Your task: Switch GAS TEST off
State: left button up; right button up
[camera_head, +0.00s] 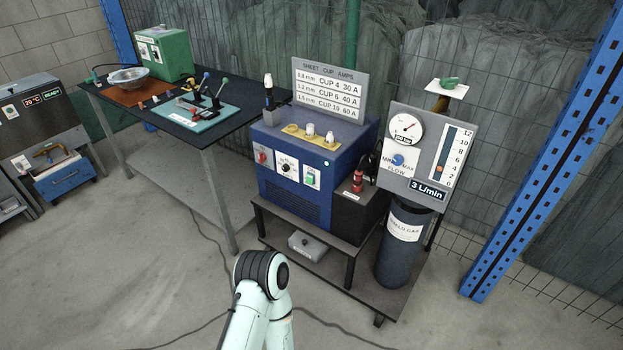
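The blue welding power unit (329,206) stands on a dark cart. Its front carries a red switch (262,157), a dial (287,168) with a dark knob, and a white plate with a green rocker switch (310,179). The gas panel (450,140) to the right shows a gauge, a blue flow knob (398,159) and "3 L/min". Neither gripper is in view; one pale arm link of mine shows at the bottom.
A gas cylinder (398,262) stands on the cart's right, and a grey foot pedal (308,245) sits on its lower shelf. A dark workbench (240,98) stands at left. A blue post (545,150) rises at right. Cables cross the open floor.

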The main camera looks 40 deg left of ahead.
aim_at(310, 178)
jog(key=u, duration=1.25)
jog(key=i+j, duration=0.55)
jog(key=i+j+z, duration=0.15)
jog(key=i+j, duration=0.4)
jog(key=j, duration=0.15)
jog(key=i+j, duration=0.55)
jog(key=j+z, duration=0.05)
jog(key=j, duration=0.05)
